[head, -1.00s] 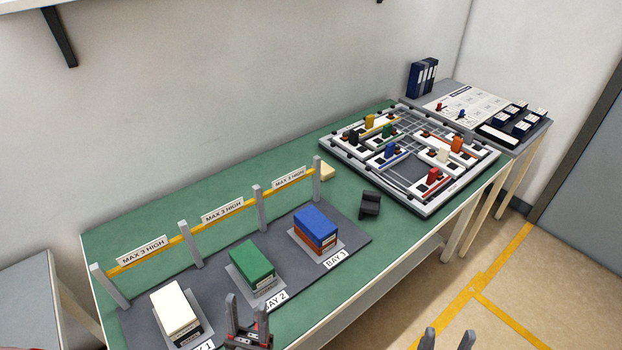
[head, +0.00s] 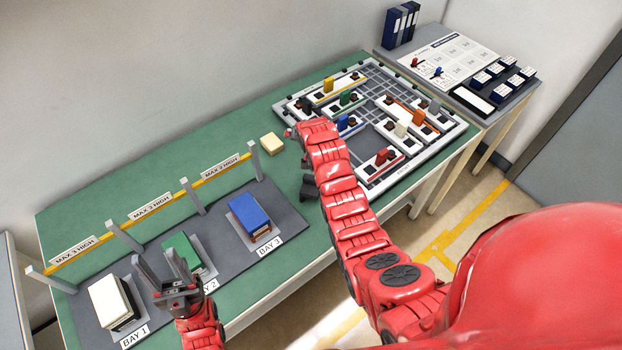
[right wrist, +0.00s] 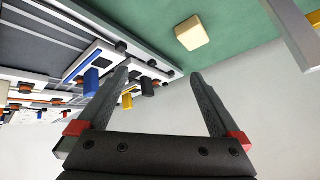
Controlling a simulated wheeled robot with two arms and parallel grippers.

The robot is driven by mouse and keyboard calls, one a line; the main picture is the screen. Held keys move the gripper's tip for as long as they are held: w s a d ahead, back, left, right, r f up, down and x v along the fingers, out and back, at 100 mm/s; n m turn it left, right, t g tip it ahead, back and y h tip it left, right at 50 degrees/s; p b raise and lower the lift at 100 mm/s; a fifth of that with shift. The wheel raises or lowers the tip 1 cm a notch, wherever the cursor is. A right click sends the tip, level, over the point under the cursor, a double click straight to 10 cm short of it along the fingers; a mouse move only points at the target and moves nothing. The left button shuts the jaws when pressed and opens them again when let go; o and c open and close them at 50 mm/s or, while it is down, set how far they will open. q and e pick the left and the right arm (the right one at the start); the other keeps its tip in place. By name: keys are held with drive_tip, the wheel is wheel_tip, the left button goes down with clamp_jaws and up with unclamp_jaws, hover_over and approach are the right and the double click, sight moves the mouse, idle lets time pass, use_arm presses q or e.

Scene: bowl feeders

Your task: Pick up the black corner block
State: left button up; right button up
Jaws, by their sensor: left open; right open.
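The black corner block (head: 309,188) lies on the green table between the bays and the white-framed board, partly hidden by my right arm in the head view. I cannot make it out in the right wrist view. My right arm reaches across the table past the block, and its gripper is mostly hidden at the arm's far end in the head view. In the right wrist view my right gripper (right wrist: 158,80) is open, with nothing between its fingers. My left gripper (head: 157,260) is open and empty above the bay mat, by the green block.
A cream block (head: 272,143) lies near the black one. The board (head: 447,138) with coloured knobs fills the far end. The bay mat (head: 285,218) holds a blue-topped stack (head: 248,212), a green block (head: 180,252) and a white-topped stack (head: 110,298). Posts with a yellow rail stand behind.

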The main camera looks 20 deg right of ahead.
drive_tip(key=s+a+r+m+g+p, duration=0.1)
drive_tip(key=s+r+m+g+p, duration=0.15)
drive_tip(key=s+r+g, duration=0.7)
drive_tip(key=t+b, duration=0.2)
drive_tip(key=b, duration=0.9)
approach(311, 180)
drive_tip(key=shift+n+g, duration=0.25)
drive_tip(key=shift+n, duration=0.1)
wheel_tip(311, 180, down, 5)
drive_tip(key=shift+a+f, duration=0.1)
drive_tip(key=shift+f+p, duration=0.3)
drive_tip(key=shift+p, duration=0.15)
drive_tip(key=shift+f, duration=0.35)
drive_tip(key=f+p, duration=0.3)
drive_tip(key=f, duration=0.1)
drive_tip(key=shift+w+d, duration=0.2)
drive_tip(key=shift+d, duration=0.1)
drive_tip(key=shift+f, duration=0.55)
